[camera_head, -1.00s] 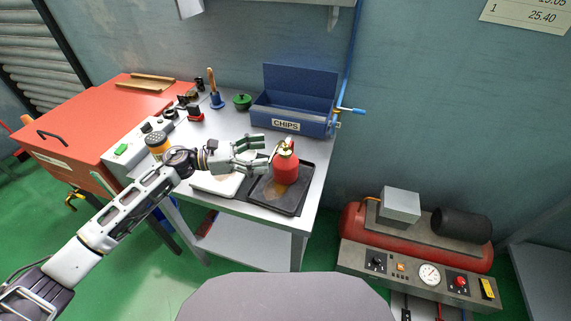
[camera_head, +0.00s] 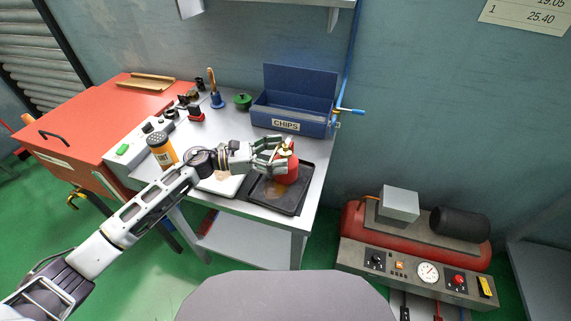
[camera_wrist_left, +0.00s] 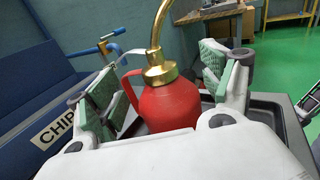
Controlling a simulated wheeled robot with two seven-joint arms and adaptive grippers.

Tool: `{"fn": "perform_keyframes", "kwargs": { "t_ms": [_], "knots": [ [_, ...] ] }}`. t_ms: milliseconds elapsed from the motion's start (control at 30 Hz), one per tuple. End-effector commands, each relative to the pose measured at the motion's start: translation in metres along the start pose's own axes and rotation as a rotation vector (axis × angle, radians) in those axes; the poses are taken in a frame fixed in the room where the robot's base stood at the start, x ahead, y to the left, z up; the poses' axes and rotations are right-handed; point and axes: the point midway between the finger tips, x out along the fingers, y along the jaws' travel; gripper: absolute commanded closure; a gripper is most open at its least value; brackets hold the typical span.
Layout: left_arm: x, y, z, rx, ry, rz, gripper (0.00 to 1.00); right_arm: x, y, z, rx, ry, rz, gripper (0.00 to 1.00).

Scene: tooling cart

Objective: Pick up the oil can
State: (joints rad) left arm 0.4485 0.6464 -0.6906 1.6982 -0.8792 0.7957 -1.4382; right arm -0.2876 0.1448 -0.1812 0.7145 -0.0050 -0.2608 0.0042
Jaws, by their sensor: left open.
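The oil can (camera_head: 292,172) is red and stands upright on a dark tray (camera_head: 288,207) on the cart. In the left wrist view the oil can (camera_wrist_left: 168,105) shows a brass collar and a curved brass spout. My left gripper (camera_head: 282,155) is open, with its fingers on either side of the can's upper body. In the left wrist view my left gripper (camera_wrist_left: 165,85) has green-padded fingers left and right of the can, with gaps showing. The fingers partly hide the can in the head view. My right gripper is not in view.
A blue chips bin (camera_head: 295,115) stands behind the can. An orange-yellow shaker (camera_head: 162,150) stands left, near my arm. A white pad (camera_head: 222,187) lies under my wrist, left of the tray. A green pot (camera_head: 243,101) and small tools stand farther back.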

Motion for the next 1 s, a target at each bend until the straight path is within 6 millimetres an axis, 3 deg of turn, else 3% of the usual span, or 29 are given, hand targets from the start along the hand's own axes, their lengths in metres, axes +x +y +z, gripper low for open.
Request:
{"fn": "perform_keyframes", "kwargs": {
  "t_ms": [200, 733, 1000],
  "knots": [
    [0.018, 0.000, 0.001, 0.000, -0.002, 0.000, 0.19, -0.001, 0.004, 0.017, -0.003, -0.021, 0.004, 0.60],
    [0.021, 0.000, 0.000, 0.000, 0.000, 0.000, 0.19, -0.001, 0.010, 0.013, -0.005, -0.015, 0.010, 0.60],
    [0.021, 0.000, 0.000, 0.000, 0.000, 0.000, 0.54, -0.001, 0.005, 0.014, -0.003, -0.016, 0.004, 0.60]
  ]
}}
